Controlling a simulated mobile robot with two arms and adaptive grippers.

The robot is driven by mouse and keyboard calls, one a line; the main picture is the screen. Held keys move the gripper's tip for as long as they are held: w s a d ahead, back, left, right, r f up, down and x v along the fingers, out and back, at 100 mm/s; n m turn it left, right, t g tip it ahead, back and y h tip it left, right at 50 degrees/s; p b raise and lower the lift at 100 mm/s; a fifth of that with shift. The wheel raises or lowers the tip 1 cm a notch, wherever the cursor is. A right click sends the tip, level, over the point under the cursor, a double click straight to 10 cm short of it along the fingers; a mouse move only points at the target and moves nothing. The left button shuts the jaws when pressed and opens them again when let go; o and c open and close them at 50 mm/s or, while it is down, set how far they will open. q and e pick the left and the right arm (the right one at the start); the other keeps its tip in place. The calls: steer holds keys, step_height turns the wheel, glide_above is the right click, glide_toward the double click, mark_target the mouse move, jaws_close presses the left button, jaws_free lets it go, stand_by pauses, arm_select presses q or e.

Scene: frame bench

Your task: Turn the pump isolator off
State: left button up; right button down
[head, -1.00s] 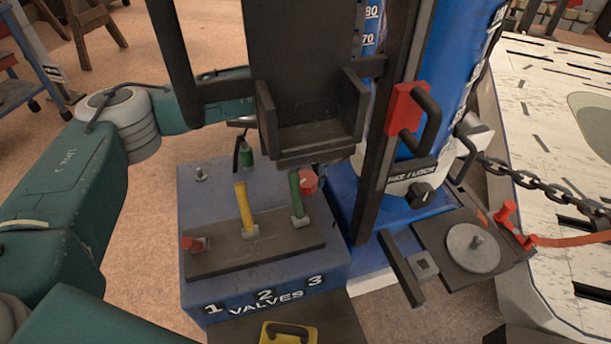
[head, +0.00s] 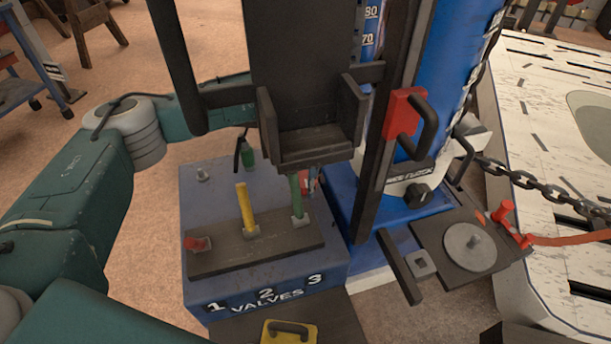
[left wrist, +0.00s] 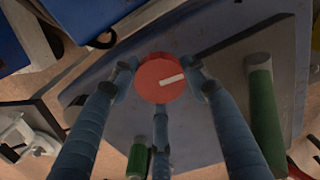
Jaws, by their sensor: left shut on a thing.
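A red round knob with a white pointer bar, which fits the pump isolator, shows in the left wrist view (left wrist: 158,88). Its bar points to the right and slightly up. My left gripper (left wrist: 163,80) has its blue-grey fingers around the knob and is shut on it. In the head view my left arm comes in from the left and passes behind the dark upright, which hides most of the gripper. Only a small red patch of the knob shows there, beside the green lever (head: 296,195). My right gripper is not in view.
The blue valve box (head: 208,240) carries a yellow lever (head: 246,208) and a red lever (head: 197,244) in front of the knob. A dark holder (head: 312,145) hangs above. To the right are a blue cylinder (head: 440,85), a red-backed handle (head: 405,115) and a chain (head: 535,180).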

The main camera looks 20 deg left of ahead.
mark_target(306, 179)
arm_select(q)
steer(key=shift+n, duration=0.8)
steer(key=o, duration=1.1)
steer(key=shift+o, duration=0.2)
step_height(306, 179, up, 12)
